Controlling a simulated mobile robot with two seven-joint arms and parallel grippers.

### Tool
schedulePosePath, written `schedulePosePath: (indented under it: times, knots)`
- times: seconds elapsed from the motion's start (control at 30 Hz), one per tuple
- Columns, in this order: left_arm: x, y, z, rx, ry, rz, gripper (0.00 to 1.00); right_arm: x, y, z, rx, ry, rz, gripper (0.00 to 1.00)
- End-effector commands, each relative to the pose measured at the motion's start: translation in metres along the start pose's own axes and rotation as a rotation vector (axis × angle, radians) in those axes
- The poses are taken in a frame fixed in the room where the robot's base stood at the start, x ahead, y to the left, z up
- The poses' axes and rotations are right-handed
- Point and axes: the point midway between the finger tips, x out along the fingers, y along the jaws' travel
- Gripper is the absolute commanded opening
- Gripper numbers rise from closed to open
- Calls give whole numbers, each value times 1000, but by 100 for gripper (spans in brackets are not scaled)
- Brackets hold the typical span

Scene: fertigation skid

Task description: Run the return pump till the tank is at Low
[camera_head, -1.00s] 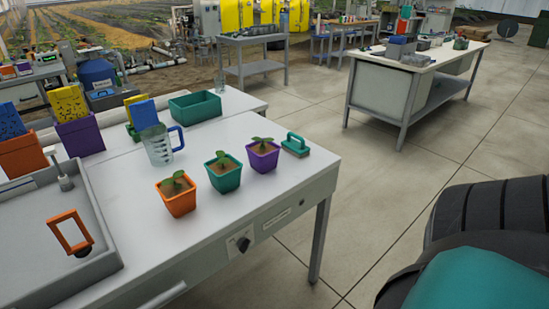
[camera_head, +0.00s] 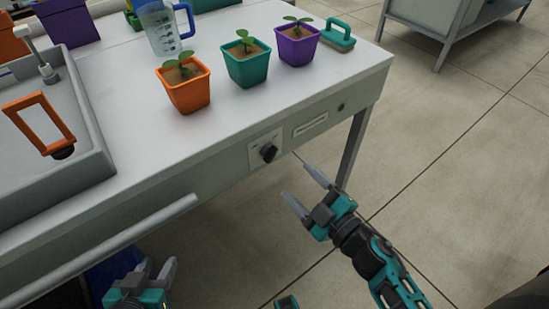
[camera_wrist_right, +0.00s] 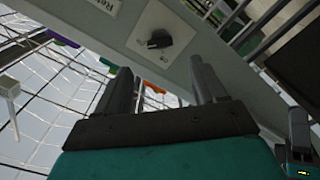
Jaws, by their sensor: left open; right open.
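A black rotary knob (camera_head: 268,152) sits on a pale plate on the bench's front panel. In the right wrist view the knob (camera_wrist_right: 160,38) shows beyond the fingertips, beside a partly cut-off label starting "Ret". My right gripper (camera_head: 297,187) is open and empty, in front of the panel, a little right of and below the knob, apart from it. The right wrist view shows its spread fingers (camera_wrist_right: 160,70). My left gripper (camera_head: 157,267) is open and empty, low below the bench's front rail. I cannot pick out a tank level mark.
The bench top (camera_head: 130,100) holds orange (camera_head: 187,92), teal (camera_head: 247,66) and purple (camera_head: 297,47) seedling pots, a measuring jug (camera_head: 160,30) and a teal-handled block (camera_head: 338,38). A grey basin (camera_head: 95,130) is at left. A rail (camera_head: 120,245) runs along the front.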

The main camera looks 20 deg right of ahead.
Motion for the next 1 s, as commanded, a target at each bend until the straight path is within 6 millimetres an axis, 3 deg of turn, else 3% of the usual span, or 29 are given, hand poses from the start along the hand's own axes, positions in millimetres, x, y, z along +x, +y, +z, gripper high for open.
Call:
schedulePosePath:
  times: [0.2,0.43,0.6,0.9,1.0]
  knots:
    - [2,0,5,-1,-3,-1,43,47,1,0,-3,2,4,70]
    - [4,-1,8,-1,-4,-2,43,80,0,0,0,0,3,70]
    - [5,-1,9,-4,-3,-3,43,91,0,0,1,-1,2,70]
    - [6,0,7,-11,1,-4,43,93,0,0,1,-2,2,70]
    - [6,0,6,-11,3,-4,43,93,0,0,1,-2,2,62]
